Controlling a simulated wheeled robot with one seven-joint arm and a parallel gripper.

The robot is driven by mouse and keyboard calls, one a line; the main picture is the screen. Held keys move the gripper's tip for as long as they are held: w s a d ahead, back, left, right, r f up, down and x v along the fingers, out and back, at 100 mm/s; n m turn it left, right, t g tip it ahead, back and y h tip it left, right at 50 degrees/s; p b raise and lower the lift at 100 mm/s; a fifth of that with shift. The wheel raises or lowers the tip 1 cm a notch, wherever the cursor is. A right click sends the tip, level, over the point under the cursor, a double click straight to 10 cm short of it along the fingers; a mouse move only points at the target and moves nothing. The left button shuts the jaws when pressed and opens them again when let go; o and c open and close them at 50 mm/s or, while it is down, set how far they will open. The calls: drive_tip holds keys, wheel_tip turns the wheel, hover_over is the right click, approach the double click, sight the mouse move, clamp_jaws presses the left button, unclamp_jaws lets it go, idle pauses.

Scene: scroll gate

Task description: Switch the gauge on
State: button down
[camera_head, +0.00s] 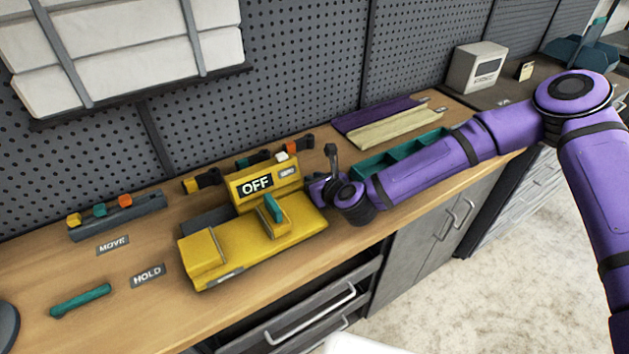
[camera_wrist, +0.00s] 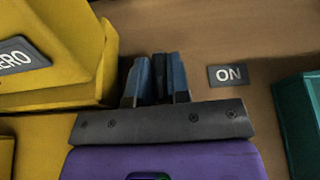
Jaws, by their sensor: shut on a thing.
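The yellow gauge (camera_head: 222,254) stands on the bench in the head view, and its display (camera_head: 256,185) reads OFF. A ZERO label is on its upper block, and a teal part (camera_head: 273,209) stands on its body. In the wrist view the gauge's yellow side (camera_wrist: 65,50) is at the left. My gripper (camera_head: 314,185) is low at the gauge's right side; in the wrist view its fingers (camera_wrist: 159,85) are closed around a small dark piece (camera_wrist: 160,72). Most of that piece is hidden between them. An ON label (camera_wrist: 231,75) lies on the bench right of the fingers.
Behind the gauge is a row of dark-handled tools (camera_head: 253,159). A rack (camera_head: 117,217) with coloured blocks, MOVE and HOLD labels, and a green bar (camera_head: 81,301) are at the left. The bench's front edge is close.

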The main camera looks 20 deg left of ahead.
drive_tip(key=shift+w, duration=0.1)
drive_tip(key=n+g+y, duration=0.2)
drive_tip(key=n+g, duration=0.1)
drive_tip(key=shift+w+d, duration=0.15)
drive_tip(key=n+g+y, duration=0.1)
drive_tip(key=n+g, duration=0.4)
drive_tip(key=g, duration=0.1)
drive_tip(key=shift+w+n, duration=0.1)
drive_tip(key=shift+n, duration=0.2)
drive_tip(key=shift+g, duration=0.4)
drive_tip(key=c, duration=1.1)
unclamp_jaws()
drive_tip(key=shift+t, duration=0.4)
